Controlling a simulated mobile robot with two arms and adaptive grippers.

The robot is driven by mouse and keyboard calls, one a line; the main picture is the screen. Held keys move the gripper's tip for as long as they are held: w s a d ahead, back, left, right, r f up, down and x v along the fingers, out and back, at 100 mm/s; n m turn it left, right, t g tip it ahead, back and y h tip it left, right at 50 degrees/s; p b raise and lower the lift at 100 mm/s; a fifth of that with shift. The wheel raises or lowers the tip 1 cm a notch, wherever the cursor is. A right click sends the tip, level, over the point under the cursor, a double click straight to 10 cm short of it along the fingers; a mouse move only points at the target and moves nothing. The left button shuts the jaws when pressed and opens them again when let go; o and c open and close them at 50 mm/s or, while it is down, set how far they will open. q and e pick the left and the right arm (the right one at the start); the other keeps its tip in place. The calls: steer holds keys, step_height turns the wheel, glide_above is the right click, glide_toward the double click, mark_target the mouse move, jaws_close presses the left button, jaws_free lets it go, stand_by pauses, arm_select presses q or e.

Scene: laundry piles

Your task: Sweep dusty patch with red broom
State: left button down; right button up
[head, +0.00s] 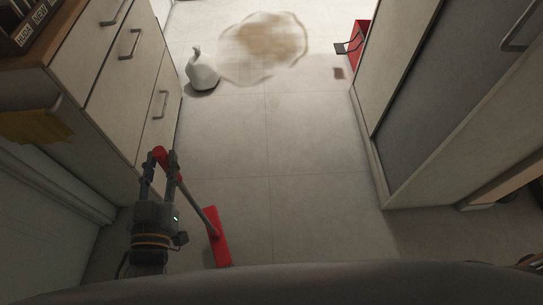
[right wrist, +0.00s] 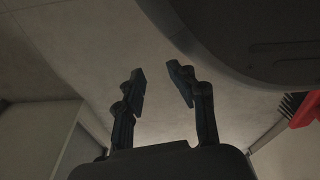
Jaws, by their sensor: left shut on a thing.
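The red broom (head: 217,238) is in the lower left of the head view, its head low over or on the floor and its grey handle slanting up to a red end. My left gripper (head: 160,165) is shut on the handle near that red end. The brownish dusty patch (head: 265,45) lies on the floor at the top middle, well ahead of the broom. My right gripper (right wrist: 160,85) is open and empty in the right wrist view. A red part with dark bristles, seemingly the broom head, shows at that view's right edge (right wrist: 303,110).
A white gooseneck-shaped object (head: 203,74) stands on the floor beside the patch's left side. A red object (head: 356,44) stands by the right cabinet (head: 425,90). Drawers (head: 115,75) line the left. The tiled floor (head: 275,150) between is clear.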

steer(key=s+d+p, duration=0.2)
steer(key=s+p, duration=0.4)
steer(key=s, duration=0.5)
step_height(320, 180, up, 14)
steer(key=p, duration=1.4)
steer(key=shift+g+p, duration=0.3)
steer(key=shift+g, duration=0.1)
steer(key=shift+w+r, duration=0.1)
steer(key=shift+w, duration=0.1)
